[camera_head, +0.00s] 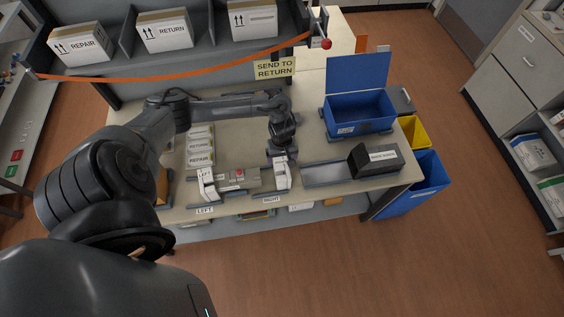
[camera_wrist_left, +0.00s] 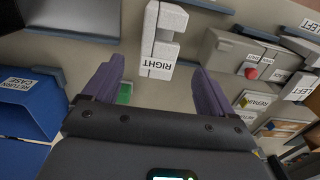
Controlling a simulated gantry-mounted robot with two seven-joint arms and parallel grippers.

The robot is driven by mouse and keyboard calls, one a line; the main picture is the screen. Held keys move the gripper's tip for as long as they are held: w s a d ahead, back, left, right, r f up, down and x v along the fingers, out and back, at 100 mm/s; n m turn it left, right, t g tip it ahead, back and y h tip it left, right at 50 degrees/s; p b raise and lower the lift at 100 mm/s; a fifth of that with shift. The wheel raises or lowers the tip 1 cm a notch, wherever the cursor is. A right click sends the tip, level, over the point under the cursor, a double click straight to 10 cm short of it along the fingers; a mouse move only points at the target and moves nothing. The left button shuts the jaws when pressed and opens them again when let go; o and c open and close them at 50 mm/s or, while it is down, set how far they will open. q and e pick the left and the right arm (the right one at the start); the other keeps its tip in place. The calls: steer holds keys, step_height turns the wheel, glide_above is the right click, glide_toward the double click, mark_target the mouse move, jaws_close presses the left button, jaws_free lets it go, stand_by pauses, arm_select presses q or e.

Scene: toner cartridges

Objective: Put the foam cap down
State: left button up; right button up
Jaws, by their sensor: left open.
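A white notched foam cap (camera_head: 282,174) stands at the front middle of the workbench, above the table's RIGHT label. In the left wrist view the foam cap (camera_wrist_left: 162,38) bears the word RIGHT and lies just beyond the fingertips, in line with the gap. My left gripper (camera_head: 281,157) is over its far end. In the left wrist view the gripper (camera_wrist_left: 158,85) has its purple fingers spread wide with nothing between them. I cannot tell whether a finger touches the cap. A second white foam cap (camera_head: 207,185) stands to the left, above the LEFT label. My right gripper is not in view.
A grey tester (camera_head: 240,178) with a red button sits between the caps. To the right are a grey tray (camera_head: 325,174), a black box (camera_head: 376,160) and an open blue case (camera_head: 359,112). Repair cards (camera_head: 200,145) lie at the back left. A shelf (camera_head: 190,62) with boxes stands behind.

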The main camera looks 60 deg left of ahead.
arm_select(q)
step_height(320, 180, up, 5)
steer(key=w+d+m+t+h, duration=0.15)
steer(key=d+m+t, duration=0.35)
steer(key=d+m, duration=1.2)
steer(key=s+d+r+g+y, duration=0.1)
steer(key=s+d+r, duration=0.4)
steer(key=s+r, duration=0.4)
steer(key=s, duration=0.2)
steer(key=shift+s+d+r+p, duration=0.2)
steer(key=shift+s+r+p, duration=0.1)
steer(key=shift+s, duration=0.1)
step_height(320, 180, up, 4)
steer(key=p, duration=0.4)
